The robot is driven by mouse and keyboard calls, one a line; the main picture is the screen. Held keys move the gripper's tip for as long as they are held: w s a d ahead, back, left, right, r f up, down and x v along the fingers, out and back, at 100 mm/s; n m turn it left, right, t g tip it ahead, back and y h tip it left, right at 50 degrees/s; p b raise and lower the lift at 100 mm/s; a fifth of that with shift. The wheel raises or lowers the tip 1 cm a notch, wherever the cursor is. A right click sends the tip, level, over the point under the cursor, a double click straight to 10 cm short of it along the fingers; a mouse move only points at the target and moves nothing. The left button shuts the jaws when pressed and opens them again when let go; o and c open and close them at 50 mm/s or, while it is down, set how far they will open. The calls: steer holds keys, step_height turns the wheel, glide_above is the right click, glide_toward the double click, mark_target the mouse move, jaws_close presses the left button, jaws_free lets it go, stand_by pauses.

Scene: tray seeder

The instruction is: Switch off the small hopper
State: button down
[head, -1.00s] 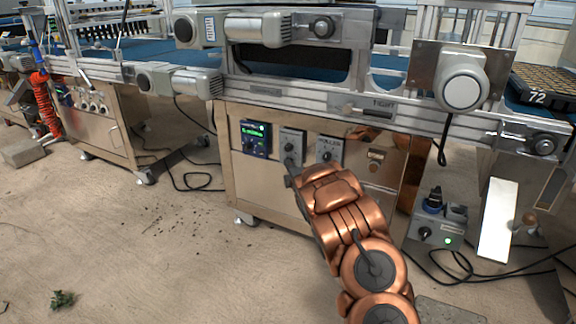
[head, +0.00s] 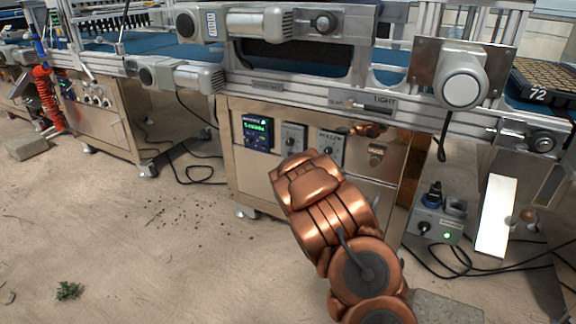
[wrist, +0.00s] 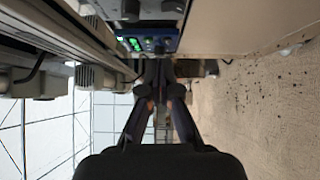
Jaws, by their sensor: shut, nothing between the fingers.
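The front panel of the steel cabinet (head: 262,180) carries a blue display module (head: 257,132) with green digits. To its right are two grey switch boxes with dark knobs, a left one (head: 293,138) and a right one (head: 330,148). Their labels are too small to read surely, so I cannot tell which belongs to the small hopper. In the wrist view my gripper (wrist: 159,68) is shut and empty, its fingertips close below the display module (wrist: 152,44). Two dark knobs show above the module. In the head view my copper-coloured arm hides the gripper.
A conveyor frame with grey motors (head: 262,25) overhangs the panel. A separate grey control box (head: 437,226) with a lit green lamp stands at right, with cables on the floor. A second cabinet (head: 95,117) stands at left. The floor at front left is mostly clear.

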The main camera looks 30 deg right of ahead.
steer(key=shift+p+v, duration=0.4)
steer(key=shift+v, duration=1.2)
steer(key=shift+r, duration=0.1)
